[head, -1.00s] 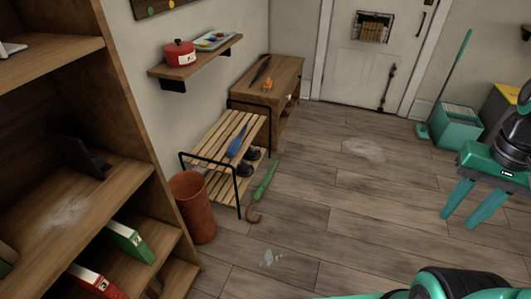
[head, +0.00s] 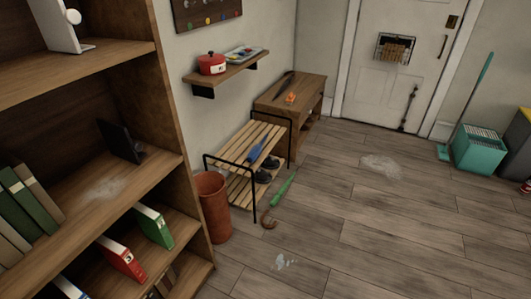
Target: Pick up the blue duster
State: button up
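A blue item (head: 257,149), likely the blue duster, lies on the top slats of a small wooden shoe rack (head: 236,151) with a black metal frame. It is small in the head view, so its details are hard to make out. Dark shoes (head: 266,172) sit on the rack's lower shelf. My gripper is not in view in the head view now.
A terracotta bin (head: 214,207) stands at the rack's near end. A green umbrella (head: 283,190) lies on the floor beside the rack. A bookcase (head: 150,175) fills the left. A wooden cabinet (head: 290,92) stands behind.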

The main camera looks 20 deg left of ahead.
aim_at(253, 155)
jog(key=u, duration=0.05)
jog(key=i, duration=2.15)
jog(key=u, duration=0.9)
jog(key=i, duration=0.85)
jog(key=u, duration=1)
jog(key=i, duration=0.45)
jog(key=u, duration=0.2)
